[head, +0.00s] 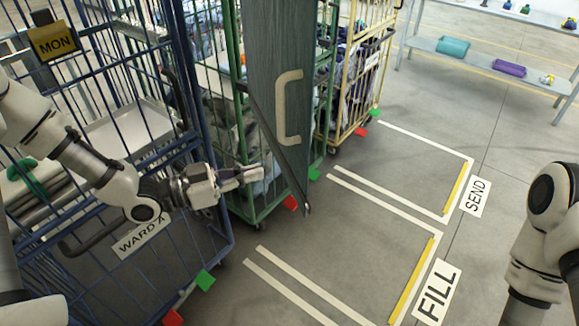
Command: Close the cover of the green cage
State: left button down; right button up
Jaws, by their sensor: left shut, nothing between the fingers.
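The green cage (235,165) stands in the middle of the head view, behind the blue cage. A dark grey-green panel (268,60), which looks like its cover, stands upright at the cage's right front and hides part of it. The panel bears a beige handle (289,108). A dark slanted bar (281,160) runs down across the panel's lower part. My left gripper (258,174) is shut and empty, low in front of the green cage and left of the bar. Whether it touches the cage or panel I cannot tell. My right gripper is out of view.
A blue cage (187,130) with a "MON" tag (52,43) stands at left, close beneath my left arm. A yellow cage (343,90) holding dark bags stands beyond the panel. Floor marked FILL (437,292) and SEND (475,197) is clear. A shelf (490,65) stands at back right.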

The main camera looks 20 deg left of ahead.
aim_at(302, 161)
pick_arm(q)
jog(key=p+x, duration=0.1)
jog(key=x, duration=0.6)
jog(key=shift+w+d+r+p, duration=0.1)
jog(key=shift+w+d+p, duration=0.1)
jog(key=shift+d+p, duration=0.2)
jog(key=shift+w+d, duration=0.1)
jog(key=shift+w, duration=0.15)
jog(key=shift+s, duration=0.1)
